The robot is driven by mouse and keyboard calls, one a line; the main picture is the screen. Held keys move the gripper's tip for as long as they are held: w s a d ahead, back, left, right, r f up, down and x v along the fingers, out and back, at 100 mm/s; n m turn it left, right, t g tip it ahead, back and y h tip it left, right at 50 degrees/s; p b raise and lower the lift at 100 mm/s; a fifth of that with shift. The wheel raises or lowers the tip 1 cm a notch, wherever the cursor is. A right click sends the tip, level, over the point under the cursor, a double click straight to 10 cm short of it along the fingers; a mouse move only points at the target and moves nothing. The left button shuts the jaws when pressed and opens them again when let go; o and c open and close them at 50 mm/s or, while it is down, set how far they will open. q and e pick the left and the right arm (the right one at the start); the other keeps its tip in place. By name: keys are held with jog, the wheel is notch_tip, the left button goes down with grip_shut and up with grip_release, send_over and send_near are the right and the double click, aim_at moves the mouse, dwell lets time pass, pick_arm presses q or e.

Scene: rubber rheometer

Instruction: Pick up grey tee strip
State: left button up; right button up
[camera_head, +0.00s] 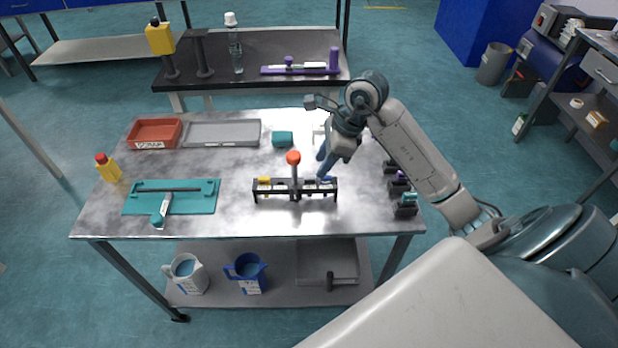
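A thin grey strip (168,190) lies across the top of a teal tray (205,209) at the left of the metal table. It may be the grey tee strip, but I cannot be sure at this size. My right gripper (323,165) points down above the right end of a black rack (268,197) with an orange-topped post (293,158). It is well to the right of the strip, and its fingertips are close to blue pieces at the rack. Whether it holds anything is too small to tell. My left gripper is out of view.
A red bin (154,133), a grey tray (222,133) and a teal block (283,139) stand along the back. A yellow bottle (108,170) stands at the left edge. Small black holders (405,205) line the right edge. Bare tabletop lies between tray and rack.

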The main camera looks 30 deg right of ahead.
aim_at(310, 177)
jog(key=shift+w+a+f, duration=0.1)
jog(key=shift+f, duration=0.15)
jog(key=shift+p+x, duration=0.8)
jog(key=shift+x, duration=1.5)
jog(key=shift+w+a+f, duration=0.1)
jog(key=shift+w+a, duration=0.15)
jog(key=shift+f, duration=0.1)
jog(key=shift+c, duration=0.3)
jog(key=c, duration=0.7)
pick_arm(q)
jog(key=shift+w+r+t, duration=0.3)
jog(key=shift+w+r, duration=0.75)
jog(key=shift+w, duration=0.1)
pick_arm(e)
grip_shut()
